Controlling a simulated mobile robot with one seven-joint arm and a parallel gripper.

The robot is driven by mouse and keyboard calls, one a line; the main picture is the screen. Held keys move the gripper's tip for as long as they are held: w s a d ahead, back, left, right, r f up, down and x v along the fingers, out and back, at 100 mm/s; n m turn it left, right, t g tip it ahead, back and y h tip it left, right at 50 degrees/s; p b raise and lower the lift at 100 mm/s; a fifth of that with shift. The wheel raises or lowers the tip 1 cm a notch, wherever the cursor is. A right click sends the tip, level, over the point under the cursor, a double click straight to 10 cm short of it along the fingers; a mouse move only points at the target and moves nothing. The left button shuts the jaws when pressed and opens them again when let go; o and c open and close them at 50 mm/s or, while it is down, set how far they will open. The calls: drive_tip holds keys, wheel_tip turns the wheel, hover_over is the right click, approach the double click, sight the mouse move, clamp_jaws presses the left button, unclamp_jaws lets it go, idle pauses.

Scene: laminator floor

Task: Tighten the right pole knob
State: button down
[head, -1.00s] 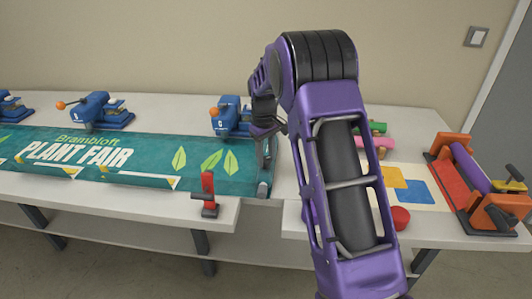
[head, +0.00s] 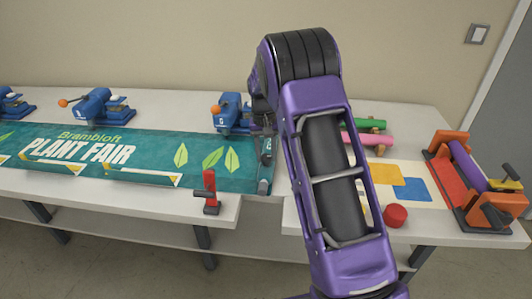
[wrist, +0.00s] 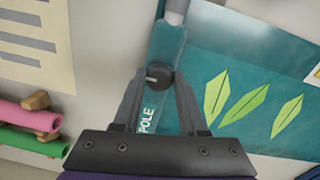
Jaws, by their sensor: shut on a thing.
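The teal Plant Fair banner (head: 110,150) lies on the table, with a pole (head: 265,172) along its right end. In the wrist view a teal strip (wrist: 166,45) lettered "POLE" runs along that end. A dark round knob (wrist: 159,75) with a pale mark pointing left sits on the strip. My gripper (wrist: 159,82) has a finger on each side of the knob and is shut on it. In the head view the knob cannot be made out behind my wrist and arm.
Blue clamp presses (head: 232,113) with orange knobs stand along the banner's back edge. A red lever clamp (head: 209,190) is at the front edge. Pink and green rolls (head: 372,139), a red cylinder (head: 395,216) and an orange roller machine (head: 462,180) are to the right.

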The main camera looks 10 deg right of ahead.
sight(263, 157)
idle(0.4)
drive_tip(key=shift+c, duration=2.2)
unclamp_jaws()
wheel_tip(263, 157, up, 18)
drive_tip(key=p, duration=0.1)
drive_tip(key=shift+a+f, duration=0.25)
drive_tip(key=shift+a, duration=0.1)
